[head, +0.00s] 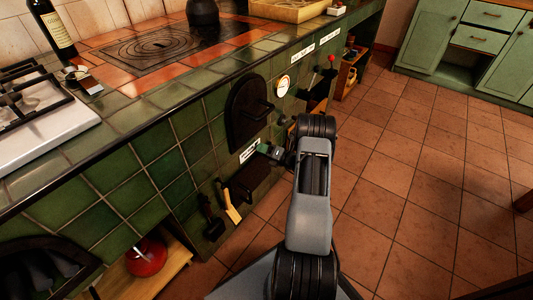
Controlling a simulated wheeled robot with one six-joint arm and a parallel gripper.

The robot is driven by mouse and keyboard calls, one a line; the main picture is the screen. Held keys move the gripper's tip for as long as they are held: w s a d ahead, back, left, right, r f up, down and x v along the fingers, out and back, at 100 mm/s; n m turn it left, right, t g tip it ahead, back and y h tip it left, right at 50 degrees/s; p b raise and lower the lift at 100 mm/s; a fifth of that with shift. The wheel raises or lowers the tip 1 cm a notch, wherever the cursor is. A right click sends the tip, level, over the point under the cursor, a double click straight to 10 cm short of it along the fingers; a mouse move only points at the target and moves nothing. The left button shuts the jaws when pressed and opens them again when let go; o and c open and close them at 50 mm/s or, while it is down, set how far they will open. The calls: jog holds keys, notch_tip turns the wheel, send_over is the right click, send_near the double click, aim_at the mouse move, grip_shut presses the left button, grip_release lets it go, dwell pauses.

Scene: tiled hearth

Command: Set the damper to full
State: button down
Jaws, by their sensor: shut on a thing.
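My gripper (271,151) is at the green-tiled stove front, beside a small white label (249,153) and just below a black arched door (248,112). It is shut on a small part there, which the jaws mostly hide, so I cannot tell what it is. A lever with a red knob (331,59) stands out from the front farther right, apart from my gripper. White labels sit above it and to its left, but their words are too small to read. I cannot tell for certain which part is the damper.
A round white gauge (283,86) sits right of the arched door. A dark flap (257,178) and a yellow-handled tool (231,207) are low on the front. A red pot (146,258) stands in the lower opening. The tiled floor (420,190) on the right is clear.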

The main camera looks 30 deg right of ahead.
jog(key=shift+d+f, duration=0.2)
jog(key=shift+d, duration=0.05)
jog(key=c, duration=0.9)
grip_release()
jog(key=shift+d, duration=0.15)
jog(key=shift+w, duration=0.1)
jog(key=p+v, duration=0.3)
jog(key=v, duration=1.1)
jog(key=shift+a, duration=0.25)
